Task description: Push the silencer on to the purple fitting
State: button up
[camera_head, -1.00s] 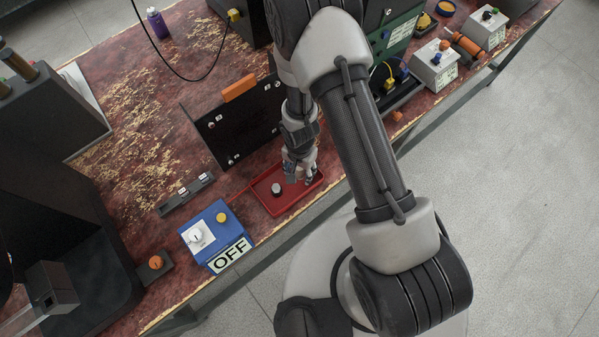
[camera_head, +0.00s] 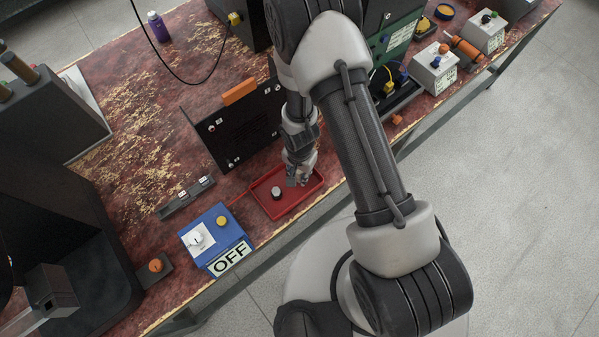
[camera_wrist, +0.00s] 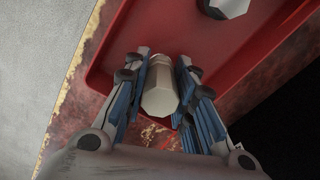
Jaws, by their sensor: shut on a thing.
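My gripper (camera_head: 298,180) is over the right part of the red tray (camera_head: 267,184) on the bench. In the wrist view my gripper (camera_wrist: 161,72) has its blue-sided fingers shut on a pale, faceted cylinder, the silencer (camera_wrist: 160,92). Its faceted end faces the wrist camera. In the head view the fingers hide it. A second, similar grey piece (camera_head: 277,192) stands in the tray, left of my gripper, and shows at the top of the wrist view (camera_wrist: 226,7). I cannot make out a purple fitting in either view.
A blue box marked OFF (camera_head: 217,237) stands left of the tray. A black upright panel (camera_head: 243,130) with an orange top block is close behind. The bench's front edge is close to the tray.

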notch_tip(320, 180, up, 13)
jog(key=p, duration=1.1)
notch_tip(320, 180, up, 7)
jog(key=shift+p, duration=0.45)
jog(key=w+d+r+n+b, duration=0.2)
jog(key=w+d+n+b, duration=0.1)
jog(key=d+b, duration=0.2)
jog(key=w+d+r+n+b, duration=0.3)
jog(key=d+b, duration=0.2)
jog(key=b, duration=0.1)
jog(key=shift+d+r+n, duration=0.25)
jog(key=shift+d+n, duration=0.05)
jog(key=shift+d, duration=0.1)
